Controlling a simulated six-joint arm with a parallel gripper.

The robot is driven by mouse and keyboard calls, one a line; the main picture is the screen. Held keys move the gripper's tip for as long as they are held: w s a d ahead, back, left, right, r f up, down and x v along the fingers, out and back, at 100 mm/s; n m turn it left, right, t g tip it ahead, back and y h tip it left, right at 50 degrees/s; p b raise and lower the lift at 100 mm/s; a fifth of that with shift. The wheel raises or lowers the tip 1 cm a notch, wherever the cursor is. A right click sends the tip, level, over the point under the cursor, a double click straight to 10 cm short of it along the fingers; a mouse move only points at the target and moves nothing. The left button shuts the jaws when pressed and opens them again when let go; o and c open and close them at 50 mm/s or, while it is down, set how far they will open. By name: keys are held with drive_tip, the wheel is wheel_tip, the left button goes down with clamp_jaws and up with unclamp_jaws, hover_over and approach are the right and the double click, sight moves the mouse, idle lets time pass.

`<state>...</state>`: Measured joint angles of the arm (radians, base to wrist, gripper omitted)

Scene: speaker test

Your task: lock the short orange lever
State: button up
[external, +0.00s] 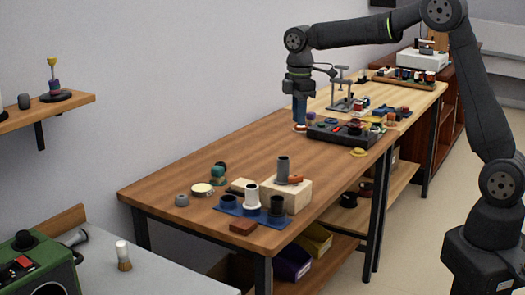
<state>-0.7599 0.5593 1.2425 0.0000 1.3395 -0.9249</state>
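A small short orange piece (295,179) lies at the top of a pale wooden block (290,194), beside a grey upright cylinder (283,168). It may be the lever, but it is too small to tell its shape or whether it is locked. My gripper (300,126) points down at the far part of the brown table, left of a black tray and well behind the block. A blue part shows at its end, with a small white and orange-red thing at the tip. I cannot tell whether the fingers are open or shut, or whether they touch anything.
The black tray (338,138) holds several small parts. A blue mat (232,207) with a white and dark cylinders lies near the front edge, with a red-brown block (243,227) beside it. The brown table's middle (250,155) is clear. A metal stand (341,98) rises behind the gripper.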

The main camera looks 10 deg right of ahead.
sight(297, 176)
wheel_tip(297, 176, down, 17)
drive_tip(key=shift+f, duration=0.2)
idle(0.3)
clamp_jaws()
